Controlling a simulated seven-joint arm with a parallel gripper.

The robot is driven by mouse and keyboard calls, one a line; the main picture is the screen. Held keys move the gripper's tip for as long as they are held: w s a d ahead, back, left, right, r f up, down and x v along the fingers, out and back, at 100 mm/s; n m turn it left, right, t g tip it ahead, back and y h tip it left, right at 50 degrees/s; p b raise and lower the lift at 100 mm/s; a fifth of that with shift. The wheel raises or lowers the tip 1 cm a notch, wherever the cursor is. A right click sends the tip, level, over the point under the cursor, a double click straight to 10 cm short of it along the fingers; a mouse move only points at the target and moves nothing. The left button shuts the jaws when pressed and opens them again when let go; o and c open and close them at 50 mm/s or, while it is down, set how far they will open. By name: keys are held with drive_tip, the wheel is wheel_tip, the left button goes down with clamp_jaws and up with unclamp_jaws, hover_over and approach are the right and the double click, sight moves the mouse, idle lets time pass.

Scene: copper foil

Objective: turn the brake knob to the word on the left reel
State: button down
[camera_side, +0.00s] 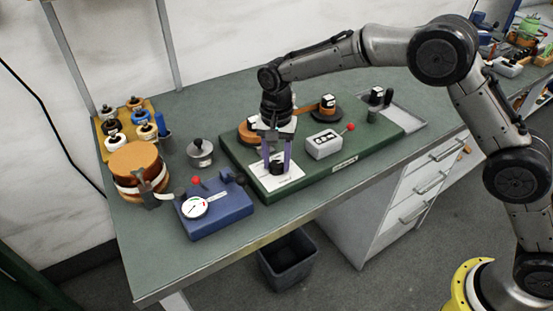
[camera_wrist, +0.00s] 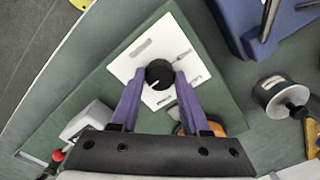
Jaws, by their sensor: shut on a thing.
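The black brake knob (camera_wrist: 159,75) stands on a white dial plate (camera_wrist: 133,58) with small marks and a white pointer line on the knob. In the side view the knob (camera_side: 277,167) sits at the near left end of the green base (camera_side: 318,180). My gripper (camera_wrist: 159,79) points down with its purple fingers on either side of the knob, shut on it. The left reel (camera_side: 246,133), copper-coloured, is partly hidden behind my gripper; its word cannot be read.
A white box with a red-tipped lever (camera_side: 324,144) stands right of my gripper. A blue gauge unit (camera_side: 213,208) is close on the left.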

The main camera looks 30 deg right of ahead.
drive_tip(key=n, duration=0.5)
drive_tip(key=shift+r+n, duration=0.1)
drive_tip(key=shift+n, duration=0.3)
drive_tip(key=n, duration=1.1)
drive_tip(key=shift+n, duration=0.4)
drive_tip(key=n, duration=0.5)
drive_tip(key=shift+n, duration=0.4)
drive_tip(key=shift+c, duration=1.9)
unclamp_jaws()
